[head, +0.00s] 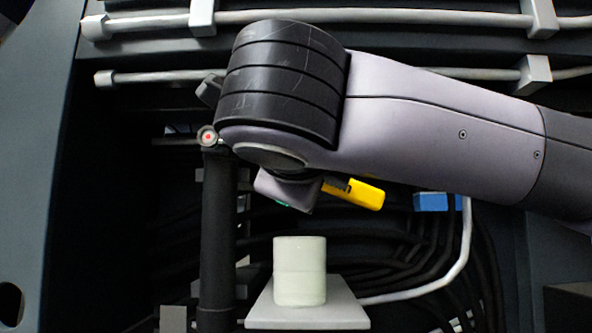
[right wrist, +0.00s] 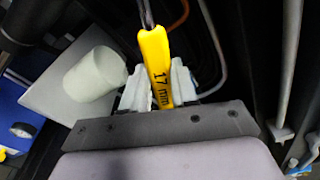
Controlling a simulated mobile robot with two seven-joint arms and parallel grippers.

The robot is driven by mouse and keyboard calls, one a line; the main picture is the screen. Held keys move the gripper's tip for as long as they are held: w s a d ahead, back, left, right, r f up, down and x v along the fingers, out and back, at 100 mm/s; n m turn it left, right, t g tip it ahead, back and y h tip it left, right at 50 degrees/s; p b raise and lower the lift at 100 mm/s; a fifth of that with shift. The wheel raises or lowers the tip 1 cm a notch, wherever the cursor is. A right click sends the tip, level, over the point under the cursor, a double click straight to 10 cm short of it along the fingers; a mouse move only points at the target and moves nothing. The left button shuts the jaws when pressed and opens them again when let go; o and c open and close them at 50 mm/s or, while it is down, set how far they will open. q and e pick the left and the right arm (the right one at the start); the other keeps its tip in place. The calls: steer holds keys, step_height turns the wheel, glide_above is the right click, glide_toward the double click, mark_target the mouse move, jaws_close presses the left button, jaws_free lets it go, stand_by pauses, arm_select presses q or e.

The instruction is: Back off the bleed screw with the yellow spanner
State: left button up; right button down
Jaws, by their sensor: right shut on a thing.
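The yellow spanner (right wrist: 157,62) has a handle marked "17 mm" and a silver shank that runs out of the top of the right wrist view. My right gripper (right wrist: 157,84) is shut on the handle, with one pale finger on each side. In the head view my right arm comes in from the right and hides most of the gripper; part of the yellow handle shows below the wrist. A small round fitting with a red centre (head: 207,137), possibly the bleed screw, is at the top of a black upright tube (head: 217,225). The spanner's working end is hidden. My left gripper is not in view.
A white cup (head: 300,270) stands on a grey shelf (head: 306,315) below the right wrist. Black hoses and a pale pipe (head: 440,272) run behind it. Grey rails (head: 400,15) cross the top. A blue block (head: 437,201) sits right of the spanner.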

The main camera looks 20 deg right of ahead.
steer(key=shift+a+f+b, duration=0.1)
steer(key=shift+f+b, duration=0.15)
steer(key=shift+b, duration=0.2)
steer(key=shift+s, duration=0.1)
steer(key=b+v, duration=0.4)
steer(key=v, duration=0.6)
steer(key=shift+s+d+f, duration=0.2)
steer(key=shift+s+d, duration=0.1)
steer(key=shift+s, duration=0.15)
stand_by(0.9)
